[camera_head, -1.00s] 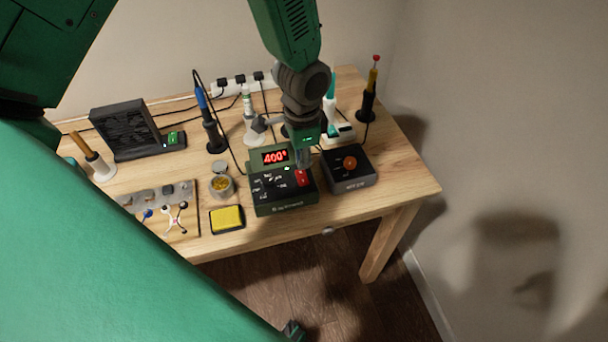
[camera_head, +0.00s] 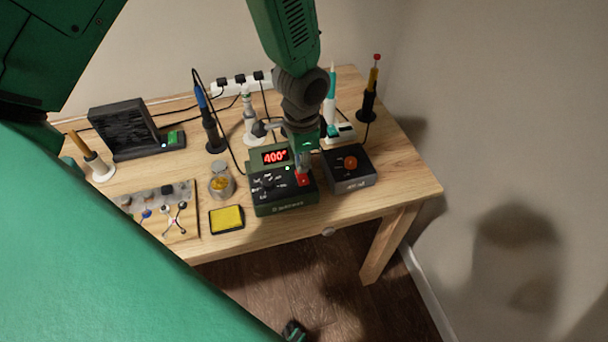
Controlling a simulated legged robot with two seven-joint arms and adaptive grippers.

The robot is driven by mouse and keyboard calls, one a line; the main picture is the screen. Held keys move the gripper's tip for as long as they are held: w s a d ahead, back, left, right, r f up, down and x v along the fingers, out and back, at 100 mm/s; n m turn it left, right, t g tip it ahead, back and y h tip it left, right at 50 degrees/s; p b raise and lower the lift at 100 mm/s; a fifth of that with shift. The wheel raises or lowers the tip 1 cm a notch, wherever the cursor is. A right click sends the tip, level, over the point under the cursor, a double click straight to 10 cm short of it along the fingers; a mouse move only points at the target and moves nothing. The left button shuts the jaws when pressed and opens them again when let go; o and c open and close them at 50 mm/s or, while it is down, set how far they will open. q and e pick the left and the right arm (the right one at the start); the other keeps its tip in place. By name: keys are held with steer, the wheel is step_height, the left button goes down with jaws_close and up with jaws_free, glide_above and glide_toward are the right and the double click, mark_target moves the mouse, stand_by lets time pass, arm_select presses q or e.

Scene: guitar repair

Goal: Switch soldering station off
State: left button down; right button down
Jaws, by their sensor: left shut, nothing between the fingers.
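The soldering station (camera_head: 283,207) is a dark green box with a black front panel, standing near the table's front edge. Its display (camera_head: 275,157) glows red and reads 400°. A red switch (camera_head: 303,180) sits at the panel's right side, and a small green light shows above it. My left gripper (camera_head: 302,167) comes down from above with its fingers shut and empty. Its tips are at the red switch; I cannot tell whether they touch it. The gripper hides part of the station's back right.
A black box with an orange knob (camera_head: 350,162) stands close right of the station. A yellow sponge tray (camera_head: 227,219) and a small jar (camera_head: 221,182) are on its left. Iron holders, cables and a power strip (camera_head: 240,85) are behind. Bare table (camera_head: 400,180) lies at right.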

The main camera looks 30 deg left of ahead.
arm_select(q)
steer(key=shift+a+f, duration=0.3)
steer(key=shift+f, duration=0.1)
steer(key=shift+d+f+b, duration=0.15)
steer(key=shift+f+b, duration=0.15)
steer(key=shift+f, duration=0.05)
step_height(320, 180, up, 7)
steer(key=p, duration=0.7)
steer(key=shift+r, duration=0.15)
stand_by(0.4)
